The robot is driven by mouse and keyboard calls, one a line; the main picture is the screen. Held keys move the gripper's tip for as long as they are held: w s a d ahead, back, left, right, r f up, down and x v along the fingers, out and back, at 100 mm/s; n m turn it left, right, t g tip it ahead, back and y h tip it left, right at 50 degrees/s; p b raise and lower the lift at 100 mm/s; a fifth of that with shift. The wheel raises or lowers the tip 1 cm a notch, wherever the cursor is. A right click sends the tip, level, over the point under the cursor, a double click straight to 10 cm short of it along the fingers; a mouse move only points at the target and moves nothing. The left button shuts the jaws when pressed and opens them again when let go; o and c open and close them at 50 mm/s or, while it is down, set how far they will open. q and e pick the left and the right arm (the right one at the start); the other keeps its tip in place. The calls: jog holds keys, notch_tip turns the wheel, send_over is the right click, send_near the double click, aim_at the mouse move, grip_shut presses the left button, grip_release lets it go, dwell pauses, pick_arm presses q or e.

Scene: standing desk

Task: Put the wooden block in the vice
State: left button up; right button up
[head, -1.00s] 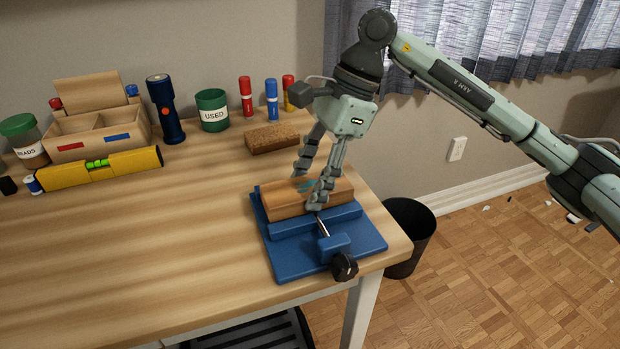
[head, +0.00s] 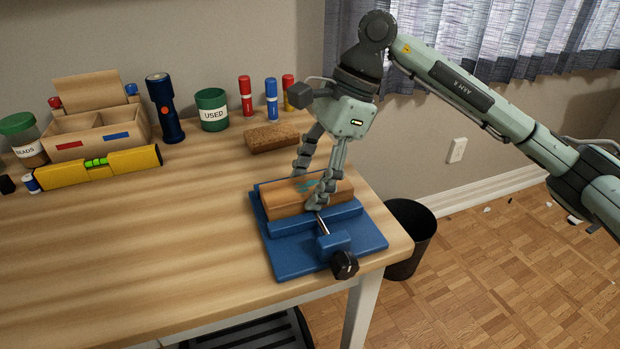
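The wooden block (head: 284,203) lies flat and lengthwise in the blue vice (head: 290,265) at the table's right front corner. It is brown with a teal mark on top. The vice's front jaw stands along the block's front side, with the screw and black knob pointing forward. My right gripper (head: 309,189) reaches down over the block, one finger at its back and one across its front. The back fingertip is hidden behind the block, and whether both fingers press on it is not clear. My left gripper is not in view.
A brown brush-like block (head: 272,139) lies behind the vice. Markers (head: 272,98), a green cup (head: 211,110), a flashlight (head: 165,110), a yellow level (head: 100,168) and a wooden organizer (head: 75,140) stand along the back. The table's left front is clear. A black bin (head: 415,240) stands beside the table.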

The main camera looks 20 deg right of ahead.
jog(key=shift+o, duration=1.2)
jog(key=shift+f, duration=0.4)
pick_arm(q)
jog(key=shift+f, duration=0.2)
pick_arm(e)
jog(key=shift+d, duration=0.1)
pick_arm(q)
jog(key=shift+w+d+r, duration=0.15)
pick_arm(e)
jog(key=shift+r, duration=0.2)
jog(key=shift+r+p, duration=0.2)
jog(key=shift+p, duration=0.1)
jog(key=shift+d+r+p, duration=0.1)
jog(key=shift+r+p, duration=0.45)
jog(key=shift+r, duration=0.25)
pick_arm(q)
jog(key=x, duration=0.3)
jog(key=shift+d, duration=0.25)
pick_arm(e)
jog(key=v, duration=1.1)
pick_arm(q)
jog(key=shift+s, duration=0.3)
pick_arm(e)
jog(key=shift+w+r, duration=0.15)
